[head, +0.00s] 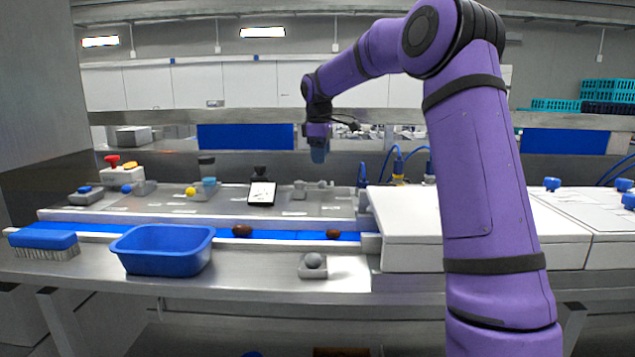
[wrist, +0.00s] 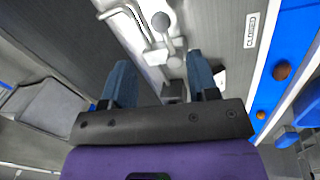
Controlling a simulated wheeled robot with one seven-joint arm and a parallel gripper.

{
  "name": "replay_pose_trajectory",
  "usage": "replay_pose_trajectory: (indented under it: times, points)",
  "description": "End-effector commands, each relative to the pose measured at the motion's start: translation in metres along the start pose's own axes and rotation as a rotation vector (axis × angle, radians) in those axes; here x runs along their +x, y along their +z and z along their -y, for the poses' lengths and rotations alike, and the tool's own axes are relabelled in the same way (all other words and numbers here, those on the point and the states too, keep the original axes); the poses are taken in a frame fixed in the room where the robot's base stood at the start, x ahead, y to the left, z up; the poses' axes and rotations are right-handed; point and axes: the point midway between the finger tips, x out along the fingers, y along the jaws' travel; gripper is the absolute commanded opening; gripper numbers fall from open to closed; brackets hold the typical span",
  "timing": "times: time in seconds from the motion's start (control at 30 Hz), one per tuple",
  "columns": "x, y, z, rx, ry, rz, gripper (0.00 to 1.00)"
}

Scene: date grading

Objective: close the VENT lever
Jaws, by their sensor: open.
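My gripper (head: 318,152) hangs above the grey panel behind the belt, fingers pointing down. In the wrist view my gripper (wrist: 159,62) is open, with two blue fingers apart and nothing held. A grey lever fixture (head: 313,186) stands on the panel below it. In the wrist view a grey lever with a round knob (wrist: 161,22) lies beyond and between the fingertips, apart from them. A label reading CLOSED (wrist: 251,30) is to its right. I cannot read the word VENT, so I cannot confirm that this is the VENT lever.
Other controls have a yellow knob (head: 190,192) and a blue knob (head: 127,189). A black-framed display (head: 262,193) stands left of the lever fixture. Brown dates (head: 242,231) lie on the blue belt. A blue tub (head: 162,249) and a brush (head: 43,241) are in front.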

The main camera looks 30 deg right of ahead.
Motion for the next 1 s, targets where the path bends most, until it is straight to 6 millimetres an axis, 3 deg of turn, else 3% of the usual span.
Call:
replay_pose_trajectory:
  times: [0.3,0.5,0.97,1.0]
  points:
    - [0.056,0.000,0.001,-0.001,-0.003,0.001,0.54]
    - [0.082,0.000,0.001,0.001,-0.002,0.001,0.54]
    - [0.094,0.000,0.001,0.000,0.000,0.001,0.54]
    - [0.094,0.000,0.001,0.000,0.000,0.000,0.47]
